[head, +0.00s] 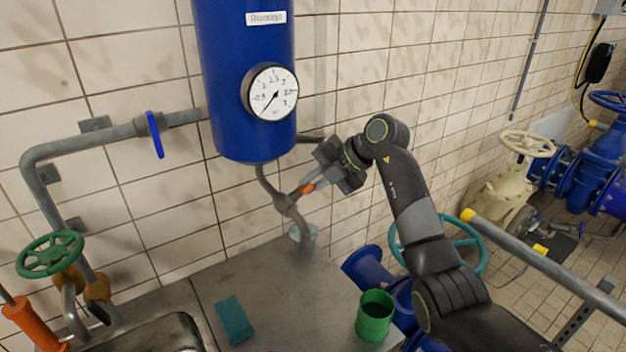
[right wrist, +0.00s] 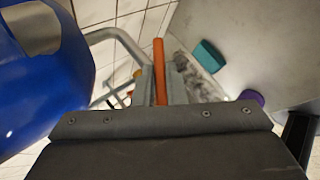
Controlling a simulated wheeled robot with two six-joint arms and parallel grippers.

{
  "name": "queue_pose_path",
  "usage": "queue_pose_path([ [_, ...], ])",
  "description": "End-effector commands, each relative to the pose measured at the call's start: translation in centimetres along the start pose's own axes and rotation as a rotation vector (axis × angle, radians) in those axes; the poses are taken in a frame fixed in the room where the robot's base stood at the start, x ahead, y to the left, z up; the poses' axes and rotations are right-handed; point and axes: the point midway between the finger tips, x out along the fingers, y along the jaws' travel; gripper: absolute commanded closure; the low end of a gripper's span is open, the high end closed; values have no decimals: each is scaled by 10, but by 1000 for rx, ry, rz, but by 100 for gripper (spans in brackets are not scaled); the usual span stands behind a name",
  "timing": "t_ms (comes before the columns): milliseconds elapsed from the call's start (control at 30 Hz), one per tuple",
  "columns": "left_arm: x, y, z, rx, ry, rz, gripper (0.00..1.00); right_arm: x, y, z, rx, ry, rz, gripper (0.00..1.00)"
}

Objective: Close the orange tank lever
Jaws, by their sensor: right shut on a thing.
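The orange tank lever (head: 304,188) sits on the bent grey outlet pipe (head: 267,181) under the blue tank (head: 240,90). My right gripper (head: 314,183) is at the lever and shut on it. In the right wrist view the orange lever (right wrist: 159,72) stands between the two grey fingers (right wrist: 161,88). A blurred grey streak, which looks like running water, shows below the pipe's mouth by a pale round thing (head: 302,233). My left gripper is not in view.
A green cup (head: 375,316) and a teal sponge-like block (head: 234,320) stand on the grey counter (head: 285,300). A sink (head: 150,335) is at the front left. A blue-handled valve (head: 155,134) is on the wall pipe. A teal handwheel (head: 470,245) is behind my right arm.

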Motion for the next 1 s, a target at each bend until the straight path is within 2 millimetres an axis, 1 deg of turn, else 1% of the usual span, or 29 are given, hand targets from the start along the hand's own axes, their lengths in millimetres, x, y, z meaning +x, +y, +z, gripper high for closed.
queue_pose_path([
  [333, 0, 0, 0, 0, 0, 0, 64, 0, 0, 0, 2, 0, -1, 100],
  [367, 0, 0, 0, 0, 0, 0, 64, 0, 0, 0, 2, 0, -1, 88],
  [500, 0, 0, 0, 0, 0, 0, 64, 0, 0, 0, 1, 0, -1, 70],
  [533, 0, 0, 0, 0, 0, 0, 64, 0, 0, 0, 1, 0, -1, 67],
  [833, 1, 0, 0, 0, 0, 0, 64, -2, 0, 0, 1, -1, -1, 67],
  [933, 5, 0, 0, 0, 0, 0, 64, -9, -1, 1, -1, -4, 0, 67],
  [1000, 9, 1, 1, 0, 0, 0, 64, -19, -1, 2, -1, -5, 0, 67],
])
